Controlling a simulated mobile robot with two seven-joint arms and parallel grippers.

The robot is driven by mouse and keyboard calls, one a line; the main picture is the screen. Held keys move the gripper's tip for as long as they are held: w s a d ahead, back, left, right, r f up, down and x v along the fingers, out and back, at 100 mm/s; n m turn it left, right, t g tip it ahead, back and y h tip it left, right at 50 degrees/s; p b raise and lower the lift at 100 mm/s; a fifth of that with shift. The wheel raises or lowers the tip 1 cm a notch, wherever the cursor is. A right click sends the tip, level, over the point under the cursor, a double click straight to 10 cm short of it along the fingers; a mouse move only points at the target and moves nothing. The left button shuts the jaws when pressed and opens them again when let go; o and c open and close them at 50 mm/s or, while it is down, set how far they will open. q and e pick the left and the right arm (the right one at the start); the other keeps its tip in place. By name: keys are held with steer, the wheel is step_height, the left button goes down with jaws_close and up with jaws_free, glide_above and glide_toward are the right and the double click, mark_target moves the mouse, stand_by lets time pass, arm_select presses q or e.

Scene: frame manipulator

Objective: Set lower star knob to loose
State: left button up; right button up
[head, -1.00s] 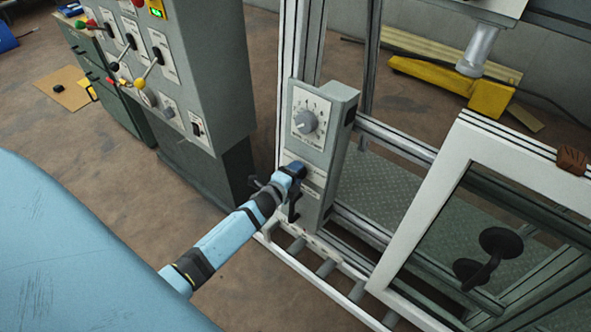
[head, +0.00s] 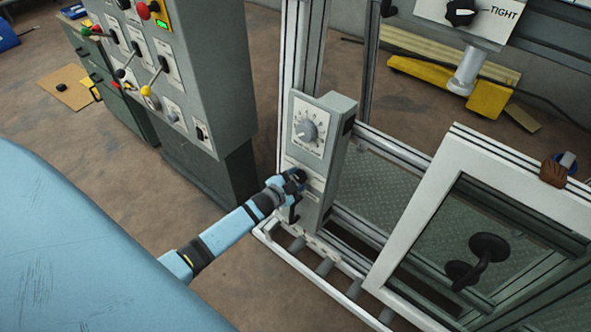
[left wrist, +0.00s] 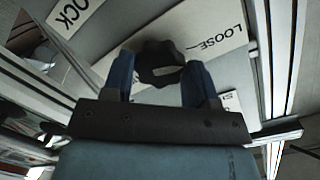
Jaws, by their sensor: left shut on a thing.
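The lower star knob (left wrist: 160,62) is black and lobed. In the left wrist view it sits between the two blue fingers of my left gripper (left wrist: 160,88), which is shut on it. A white label reading LOOSE (left wrist: 222,42) lies just right of the knob, and a label ending in OCK (left wrist: 72,14) is at the upper left. In the head view my left gripper (head: 297,180) is at the lower front of the grey box (head: 318,150) on the frame and hides the knob. My right gripper is not in view.
A grey dial (head: 307,131) is above my gripper on the same box. Another black knob (head: 461,12) by a TIGHT label is at the top right. A white-framed door (head: 408,225) stands to the right, and a lever cabinet (head: 185,75) to the left.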

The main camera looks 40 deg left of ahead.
arm_select(q)
steer(key=shift+n, duration=0.3)
steer(key=o, duration=0.9)
steer(key=v, duration=1.3)
steer(key=shift+s+a, duration=0.1)
steer(key=shift+s, duration=0.3)
steer(key=shift+r+p, duration=0.1)
steer(key=shift+p, duration=0.2)
